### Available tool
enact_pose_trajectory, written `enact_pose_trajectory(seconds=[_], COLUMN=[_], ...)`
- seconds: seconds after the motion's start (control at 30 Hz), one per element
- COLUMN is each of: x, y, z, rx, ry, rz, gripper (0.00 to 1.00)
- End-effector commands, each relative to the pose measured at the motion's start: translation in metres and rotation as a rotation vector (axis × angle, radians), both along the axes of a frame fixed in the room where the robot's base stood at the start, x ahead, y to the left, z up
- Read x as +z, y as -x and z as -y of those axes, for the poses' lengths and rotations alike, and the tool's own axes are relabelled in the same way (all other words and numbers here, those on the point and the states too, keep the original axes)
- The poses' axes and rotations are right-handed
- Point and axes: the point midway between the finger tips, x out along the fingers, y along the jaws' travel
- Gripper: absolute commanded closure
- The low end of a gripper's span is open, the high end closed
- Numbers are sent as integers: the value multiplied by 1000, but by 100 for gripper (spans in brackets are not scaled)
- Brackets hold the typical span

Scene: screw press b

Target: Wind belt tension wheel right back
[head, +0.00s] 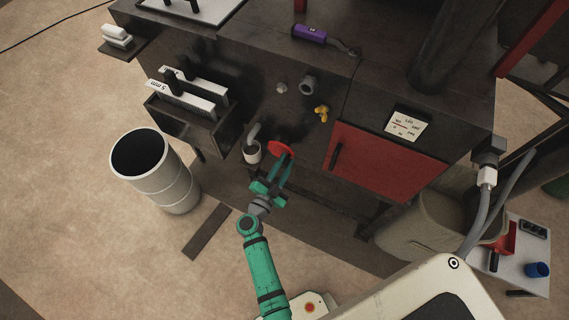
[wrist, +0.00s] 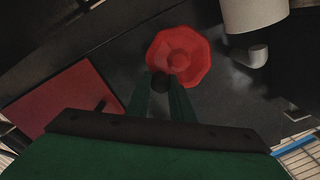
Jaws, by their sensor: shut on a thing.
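The belt tension wheel right is a red, faceted handwheel (head: 281,149) on the dark front of the machine, in the middle of the head view. In the wrist view the same red wheel (wrist: 183,50) is seen nearly face-on, with a raised round hub. A small dark knob (wrist: 159,82) sits at its near rim. My gripper (head: 279,168) reaches the wheel from below in the head view. Its green fingers (wrist: 163,92) are closed around the dark knob at the wheel's rim. The fingers partly hide the wheel's lower edge.
A white cup-like fitting (head: 252,152) with a grey elbow is close left of the wheel. A red door (head: 385,160) with a dark handle is to the right. A pale barrel (head: 165,180) stands on the floor at left.

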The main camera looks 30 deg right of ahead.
Motion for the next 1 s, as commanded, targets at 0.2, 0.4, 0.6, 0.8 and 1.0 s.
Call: enact_pose_trajectory(seconds=[0.2,0.4,0.6,0.8,1.0], x=[-1,-1,-1,-1,-2], y=[0,0,0,5,25], z=[-1,-1,-1,-7,-33], rx=[1,1,1,2,2], ry=[0,-1,0,0,-2], rz=[-3,-2,-1,-1,-3], gripper=[100,61,61,61,61])
